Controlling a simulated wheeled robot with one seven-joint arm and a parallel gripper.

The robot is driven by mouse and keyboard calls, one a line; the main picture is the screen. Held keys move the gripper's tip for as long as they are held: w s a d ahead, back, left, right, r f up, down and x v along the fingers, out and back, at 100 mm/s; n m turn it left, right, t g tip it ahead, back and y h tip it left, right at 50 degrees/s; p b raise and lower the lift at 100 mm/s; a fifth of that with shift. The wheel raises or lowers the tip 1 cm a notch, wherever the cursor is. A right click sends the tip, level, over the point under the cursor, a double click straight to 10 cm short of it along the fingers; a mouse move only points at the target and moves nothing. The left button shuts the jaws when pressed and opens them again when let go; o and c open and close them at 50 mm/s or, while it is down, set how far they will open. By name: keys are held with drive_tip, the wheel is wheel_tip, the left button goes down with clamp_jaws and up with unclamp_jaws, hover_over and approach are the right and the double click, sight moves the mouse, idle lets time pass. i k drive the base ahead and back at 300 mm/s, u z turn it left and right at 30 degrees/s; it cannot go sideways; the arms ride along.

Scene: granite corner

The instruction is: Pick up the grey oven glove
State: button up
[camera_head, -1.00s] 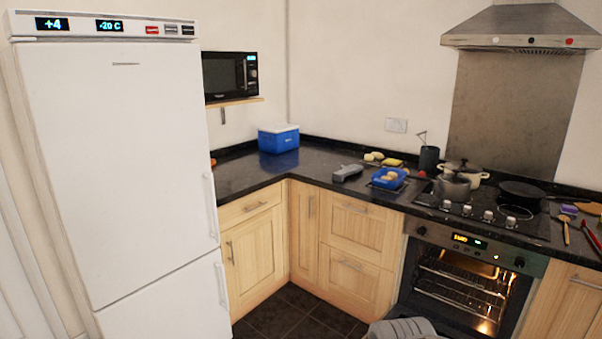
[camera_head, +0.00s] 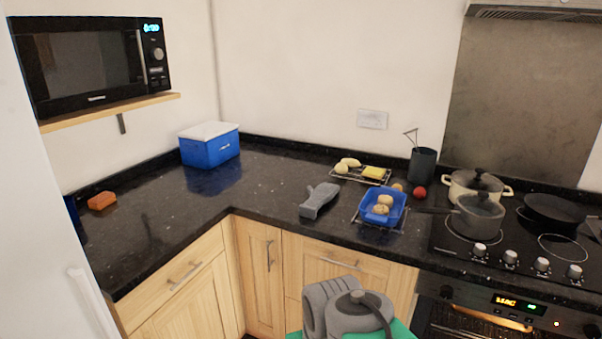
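The grey oven glove (camera_head: 319,200) lies on the black granite counter (camera_head: 262,190), near the inner corner of its front edge. It lies flat, with its thumb part to the left, and nothing covers it. Part of my arm, grey and rounded, shows at the bottom middle, in front of the drawers and below the counter edge. My gripper's fingers are not seen in this view.
Right of the glove stands a blue dish (camera_head: 383,207) with several pale round items, on a rack. Behind it lies a rack with yellow food (camera_head: 374,172). A blue cool box (camera_head: 210,145) stands at the back left. A grey pan (camera_head: 479,217) sits on the hob. The counter left of the glove is mostly clear.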

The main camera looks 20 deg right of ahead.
sight(325, 192)
drive_tip(key=i, duration=1.7)
drive_tip(key=u, duration=1.75)
